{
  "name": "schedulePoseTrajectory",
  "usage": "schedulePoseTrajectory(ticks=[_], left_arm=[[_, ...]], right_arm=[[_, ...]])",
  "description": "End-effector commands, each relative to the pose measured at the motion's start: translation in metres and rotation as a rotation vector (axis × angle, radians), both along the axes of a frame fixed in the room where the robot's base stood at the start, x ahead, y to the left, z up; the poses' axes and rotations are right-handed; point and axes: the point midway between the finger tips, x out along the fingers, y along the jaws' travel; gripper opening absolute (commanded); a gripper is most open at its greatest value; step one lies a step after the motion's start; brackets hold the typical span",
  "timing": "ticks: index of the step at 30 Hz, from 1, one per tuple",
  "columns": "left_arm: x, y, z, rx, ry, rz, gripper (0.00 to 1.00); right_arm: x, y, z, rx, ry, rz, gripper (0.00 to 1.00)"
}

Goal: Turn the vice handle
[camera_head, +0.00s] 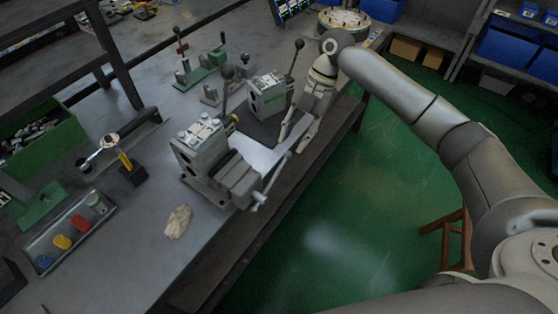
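A grey vice (237,178) sits at the front edge of the grey workbench, with a valve block (200,145) against its back end. Its handle, a thin pale bar (275,177), sticks out at the vice's right end over the bench edge. My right gripper (295,141) comes in from the upper right and points down, just above and behind the handle. Its two fingers look apart, with nothing seen between them. A small gap appears to separate the fingertips from the handle, but the depth is hard to tell. My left gripper is not in view.
A second valve block with a lever (267,93) stands close behind my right gripper. Green clamps (200,67) stand farther back. A tray (72,232) with coloured caps, a crumpled cloth (177,222) and a green bin (45,145) are at left. Green floor (340,210) lies open right of the bench.

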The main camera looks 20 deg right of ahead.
Motion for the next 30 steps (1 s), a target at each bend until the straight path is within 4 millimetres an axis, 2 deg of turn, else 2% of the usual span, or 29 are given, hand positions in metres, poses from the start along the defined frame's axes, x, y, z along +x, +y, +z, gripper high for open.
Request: schedulePoseTrajectory(ticks=[9,15,20,27,28,30], left_arm=[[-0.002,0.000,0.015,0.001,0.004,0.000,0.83],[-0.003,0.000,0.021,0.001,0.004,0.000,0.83],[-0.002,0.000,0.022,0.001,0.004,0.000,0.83],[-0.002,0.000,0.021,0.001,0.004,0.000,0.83],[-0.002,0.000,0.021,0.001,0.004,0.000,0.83],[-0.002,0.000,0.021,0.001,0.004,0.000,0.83]], right_arm=[[-0.009,0.024,-0.053,0.001,0.004,-0.004,0.33],[-0.012,0.035,-0.078,0.002,0.002,-0.005,0.33],[-0.012,0.037,-0.087,0.000,0.000,-0.007,0.33],[-0.012,0.038,-0.088,0.001,-0.001,-0.007,0.33],[-0.012,0.038,-0.088,0.001,-0.001,-0.007,0.32],[-0.013,0.038,-0.088,0.001,-0.001,-0.007,0.23]])
